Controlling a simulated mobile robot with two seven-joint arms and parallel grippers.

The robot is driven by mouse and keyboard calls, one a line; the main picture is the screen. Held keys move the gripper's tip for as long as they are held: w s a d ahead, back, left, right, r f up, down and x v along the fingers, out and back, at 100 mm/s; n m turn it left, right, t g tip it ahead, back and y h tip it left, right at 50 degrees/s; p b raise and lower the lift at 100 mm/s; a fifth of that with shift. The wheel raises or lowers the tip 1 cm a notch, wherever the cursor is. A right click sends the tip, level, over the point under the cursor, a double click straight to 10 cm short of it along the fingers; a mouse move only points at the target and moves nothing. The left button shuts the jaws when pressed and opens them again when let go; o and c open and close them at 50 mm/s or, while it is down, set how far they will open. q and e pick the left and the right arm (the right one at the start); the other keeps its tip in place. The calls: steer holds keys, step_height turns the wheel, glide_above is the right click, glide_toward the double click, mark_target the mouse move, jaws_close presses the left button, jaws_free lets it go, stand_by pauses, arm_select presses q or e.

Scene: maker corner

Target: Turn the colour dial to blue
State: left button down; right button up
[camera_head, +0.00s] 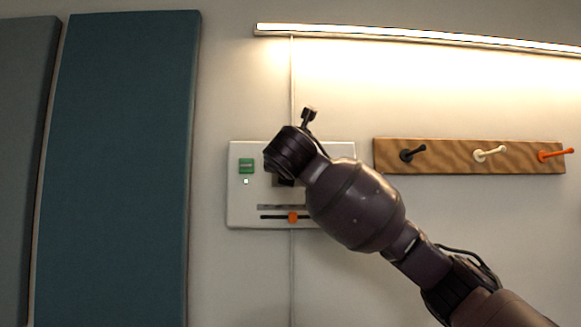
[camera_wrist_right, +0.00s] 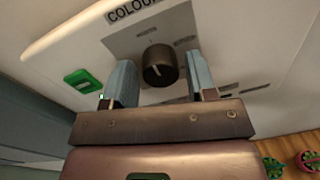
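The colour dial (camera_wrist_right: 159,66) is a round black knob with a small pale mark near its upper left, on a grey plate under a partly seen "COLOU…" label. My right gripper (camera_wrist_right: 160,82) is open, its two blue-grey fingers on either side of the dial, with visible gaps; contact is not seen. In the head view my right arm covers the dial on the white wall panel (camera_head: 240,208). The small position labels around the dial are too blurred to read. My left gripper is not in view.
The panel also has a green switch (camera_head: 246,166) at upper left and an orange slider (camera_head: 292,217) below. A wooden peg rail (camera_head: 470,157) is to the right. A lit light bar (camera_head: 420,37) runs above. A teal wall board (camera_head: 120,170) stands left.

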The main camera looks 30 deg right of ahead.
steer(key=c, duration=0.7)
steer(key=shift+o, duration=0.2)
